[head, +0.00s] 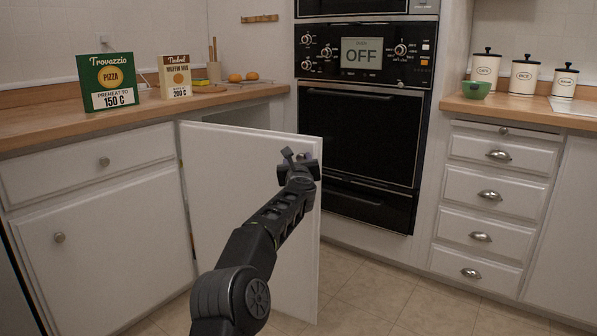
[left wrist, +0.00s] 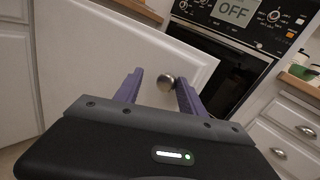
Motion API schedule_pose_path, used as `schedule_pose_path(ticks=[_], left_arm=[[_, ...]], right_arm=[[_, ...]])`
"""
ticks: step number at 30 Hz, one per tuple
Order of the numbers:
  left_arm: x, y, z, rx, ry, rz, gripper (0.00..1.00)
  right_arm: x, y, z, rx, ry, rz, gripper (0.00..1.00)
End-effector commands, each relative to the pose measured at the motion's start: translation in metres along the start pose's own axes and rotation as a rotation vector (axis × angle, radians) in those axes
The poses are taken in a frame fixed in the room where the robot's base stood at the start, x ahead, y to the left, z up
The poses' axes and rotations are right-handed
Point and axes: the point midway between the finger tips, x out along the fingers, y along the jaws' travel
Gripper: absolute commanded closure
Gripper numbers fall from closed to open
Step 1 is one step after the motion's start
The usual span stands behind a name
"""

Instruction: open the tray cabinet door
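The white tray cabinet door (head: 235,190) stands swung out from the cabinet beneath the counter, left of the wall oven. A dark gap shows along its left side and top. Its round metal knob (left wrist: 167,84) sits near the door's upper right corner. My left gripper (head: 299,156) is at this knob. In the left wrist view, its two purple fingers (left wrist: 158,88) are apart, one on each side of the knob, with a gap visible at least on the left. My right gripper is in neither view.
The wall oven (head: 358,130) with its OFF display is right of the door. A closed cabinet (head: 110,245) and drawer are on the left. Drawers with cup handles (head: 490,195) are on the right. Boxes (head: 107,82) stand on the counter. The tiled floor (head: 380,300) ahead is clear.

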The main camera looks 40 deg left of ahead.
Motion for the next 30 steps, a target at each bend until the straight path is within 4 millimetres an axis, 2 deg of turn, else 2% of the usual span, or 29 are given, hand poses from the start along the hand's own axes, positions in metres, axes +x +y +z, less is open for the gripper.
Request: schedule_pose_path(ticks=[1,3,9,15,30], left_arm=[[-0.006,0.000,-0.005,0.001,-0.001,-0.002,0.53],[-0.015,0.000,-0.005,0.001,-0.001,-0.004,0.53],[-0.043,0.000,-0.003,0.002,0.000,-0.003,0.53],[-0.060,-0.001,-0.002,0.001,0.000,-0.003,0.53],[-0.063,-0.001,-0.002,0.001,0.001,-0.003,0.53]], right_arm=[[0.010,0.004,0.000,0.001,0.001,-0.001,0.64],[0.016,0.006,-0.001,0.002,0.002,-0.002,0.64],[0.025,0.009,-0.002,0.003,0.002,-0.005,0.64],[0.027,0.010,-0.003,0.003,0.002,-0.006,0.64],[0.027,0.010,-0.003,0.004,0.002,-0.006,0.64]])
